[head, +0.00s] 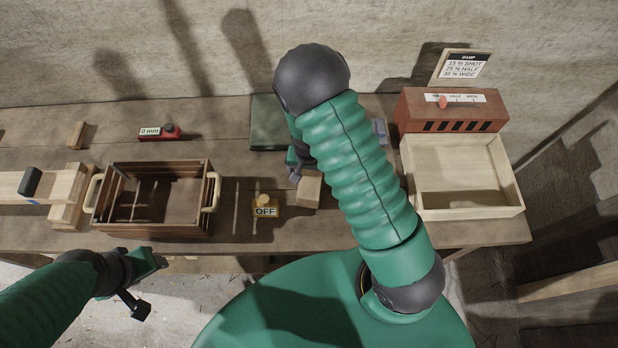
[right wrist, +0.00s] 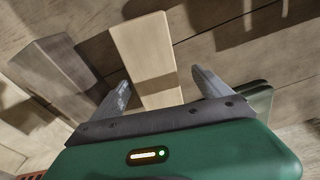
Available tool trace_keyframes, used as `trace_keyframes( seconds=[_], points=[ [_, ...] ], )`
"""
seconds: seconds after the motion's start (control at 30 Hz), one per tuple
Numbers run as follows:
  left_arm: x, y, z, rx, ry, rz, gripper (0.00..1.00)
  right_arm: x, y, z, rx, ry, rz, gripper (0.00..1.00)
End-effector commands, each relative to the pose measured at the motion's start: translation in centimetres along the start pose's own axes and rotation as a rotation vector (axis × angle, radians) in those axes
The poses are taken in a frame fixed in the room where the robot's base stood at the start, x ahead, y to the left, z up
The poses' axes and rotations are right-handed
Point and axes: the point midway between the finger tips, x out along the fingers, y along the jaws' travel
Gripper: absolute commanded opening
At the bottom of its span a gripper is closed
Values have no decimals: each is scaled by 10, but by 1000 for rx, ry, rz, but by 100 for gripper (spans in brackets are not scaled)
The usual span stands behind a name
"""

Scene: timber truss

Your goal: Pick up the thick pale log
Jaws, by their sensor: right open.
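The thick pale log (head: 309,190) is a short, square-edged pale timber block on the bench, just right of my right gripper (head: 294,174) in the head view. In the right wrist view the pale log (right wrist: 143,45) runs between the two grey fingers of my right gripper (right wrist: 160,77). The fingers are apart, with a gap on each side of the log; its near end is hidden behind the gripper body.
A yellow OFF switch (head: 265,208) stands left of the log, and a brown wooden crate (head: 155,228) further left. A pale tray (head: 464,213) and red-brown box (head: 450,112) are at right. A greyish block (right wrist: 60,68) lies left in the wrist view.

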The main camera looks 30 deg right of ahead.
Motion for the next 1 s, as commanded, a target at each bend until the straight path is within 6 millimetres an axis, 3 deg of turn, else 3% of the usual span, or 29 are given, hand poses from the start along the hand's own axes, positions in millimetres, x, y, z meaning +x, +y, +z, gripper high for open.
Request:
trace_keyframes(
  seconds=[0.3, 0.53, 1.0],
  points=[
    [-12, 0, -3, 1, 0, 0, 52, 47, 1, 0, 1, -1, 3, 88],
    [-11, 0, -3, 0, 0, 0, 52, 49, 0, 1, 0, 1, 2, 87],
    [-11, 0, -3, 0, 0, 0, 52, 50, 1, 0, 1, 0, 2, 25]
  ],
)
